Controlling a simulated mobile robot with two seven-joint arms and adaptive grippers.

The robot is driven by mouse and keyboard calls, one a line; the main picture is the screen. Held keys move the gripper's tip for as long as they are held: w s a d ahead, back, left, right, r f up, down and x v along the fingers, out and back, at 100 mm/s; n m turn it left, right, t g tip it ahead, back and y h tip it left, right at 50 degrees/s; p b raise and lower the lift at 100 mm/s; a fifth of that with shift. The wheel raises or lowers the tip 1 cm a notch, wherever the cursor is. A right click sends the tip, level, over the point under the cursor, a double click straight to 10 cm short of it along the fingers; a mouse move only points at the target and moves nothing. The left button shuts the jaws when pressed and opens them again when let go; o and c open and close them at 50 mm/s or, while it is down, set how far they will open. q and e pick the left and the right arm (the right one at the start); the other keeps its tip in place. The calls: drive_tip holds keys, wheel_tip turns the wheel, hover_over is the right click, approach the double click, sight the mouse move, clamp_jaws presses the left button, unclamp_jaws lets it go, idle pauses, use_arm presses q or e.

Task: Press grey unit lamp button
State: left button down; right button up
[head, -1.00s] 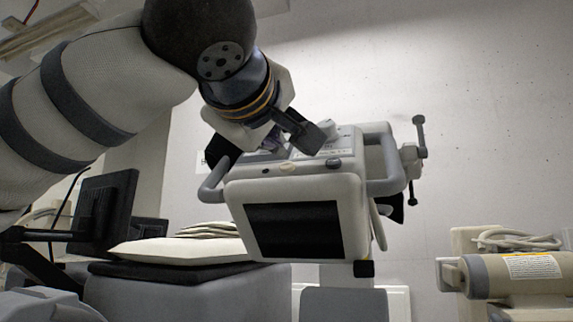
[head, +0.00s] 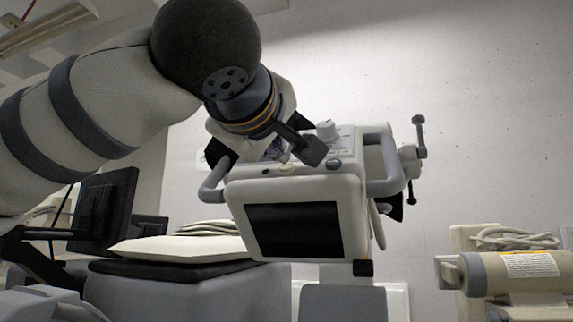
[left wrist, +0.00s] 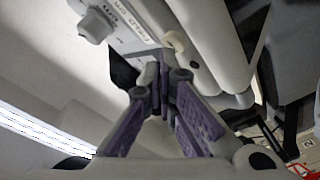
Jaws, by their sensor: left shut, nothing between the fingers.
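The grey unit (head: 352,205) is a boxy device with a dark front screen and a handle on each side. Along its upper front edge are a pale beige button (head: 287,168) and a dark round button (head: 333,164). I cannot tell by label which is the lamp button. My left gripper (head: 284,156) is shut and empty, its fingers pointing down just above the panel behind the beige button. In the left wrist view, the closed fingertips (left wrist: 163,72) are close to the beige button (left wrist: 175,40); contact cannot be told. My right gripper is out of view.
A grey knob (head: 326,130) stands up from the unit's top panel, right of the gripper. A dark monitor (head: 105,210) and a covered cart (head: 190,285) are at left. A beige cylinder device (head: 515,273) is at right. The wall behind is bare.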

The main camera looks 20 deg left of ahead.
use_arm(q)
drive_tip(key=shift+w+f, duration=0.3)
drive_tip(key=shift+f, duration=0.05)
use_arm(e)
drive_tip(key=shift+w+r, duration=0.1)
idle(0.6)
use_arm(q)
drive_tip(key=shift+s+r+p, duration=0.65)
drive_tip(key=shift+p, duration=0.15)
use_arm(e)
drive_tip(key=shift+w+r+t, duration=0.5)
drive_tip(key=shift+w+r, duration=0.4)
use_arm(q)
drive_tip(key=shift+s+r+p, duration=0.7)
drive_tip(key=shift+s+r, duration=0.95)
drive_tip(key=shift+s, duration=0.1)
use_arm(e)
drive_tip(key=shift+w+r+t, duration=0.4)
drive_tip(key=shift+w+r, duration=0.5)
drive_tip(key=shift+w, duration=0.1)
